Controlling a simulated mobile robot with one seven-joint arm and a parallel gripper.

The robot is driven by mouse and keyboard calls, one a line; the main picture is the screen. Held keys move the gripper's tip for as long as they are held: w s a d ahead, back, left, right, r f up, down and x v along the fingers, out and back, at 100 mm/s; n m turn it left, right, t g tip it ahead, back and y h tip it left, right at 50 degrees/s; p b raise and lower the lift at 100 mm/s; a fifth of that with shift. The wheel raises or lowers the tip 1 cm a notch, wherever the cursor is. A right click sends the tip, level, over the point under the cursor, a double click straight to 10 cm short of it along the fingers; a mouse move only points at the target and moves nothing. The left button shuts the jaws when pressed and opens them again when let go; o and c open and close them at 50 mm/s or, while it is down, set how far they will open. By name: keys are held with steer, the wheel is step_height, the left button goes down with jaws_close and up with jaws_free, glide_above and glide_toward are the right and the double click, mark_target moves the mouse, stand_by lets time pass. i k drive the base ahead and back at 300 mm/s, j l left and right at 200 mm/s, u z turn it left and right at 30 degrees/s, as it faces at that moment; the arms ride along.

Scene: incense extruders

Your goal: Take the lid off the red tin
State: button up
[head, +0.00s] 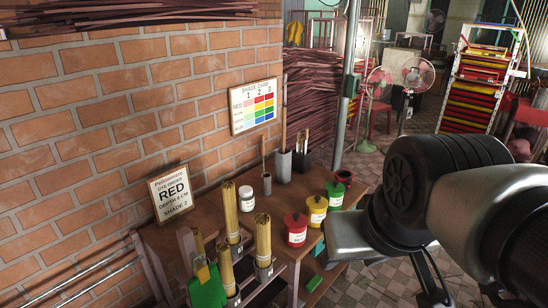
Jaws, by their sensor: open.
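The red tin (296,229) stands upright on the brown wooden table, near its right front edge. It has a white label, and its red lid (294,214) with a small knob is on. My gripper (352,238) is at the right, low in the head view, below the dark wrist. A flat grey part of it shows just right of the red tin, with a gap between them in the picture. It is open, but its fingertips are hard to make out. Nothing is seen held in it.
A yellow tin (317,211) and a green tin (334,195) stand behind the red one. Bundles of sticks (264,240) stand to its left. A white jar (246,198) and grey holders (302,160) are farther back. A brick wall (95,110) bounds the table's left side.

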mark_target(297, 221)
steer(key=i+l+u, duration=0.3)
steer(key=i+l, duration=0.2)
steer(key=i+l+u, duration=0.2)
steer(key=l, duration=0.25)
steer(key=i+l+u, duration=0.15)
steer(key=l, duration=0.25)
steer(key=i+l+u, duration=0.15)
steer(key=l, duration=0.25)
steer(key=i+l+u, duration=0.15)
steer(key=l, duration=0.25)
steer(key=i, duration=0.1)
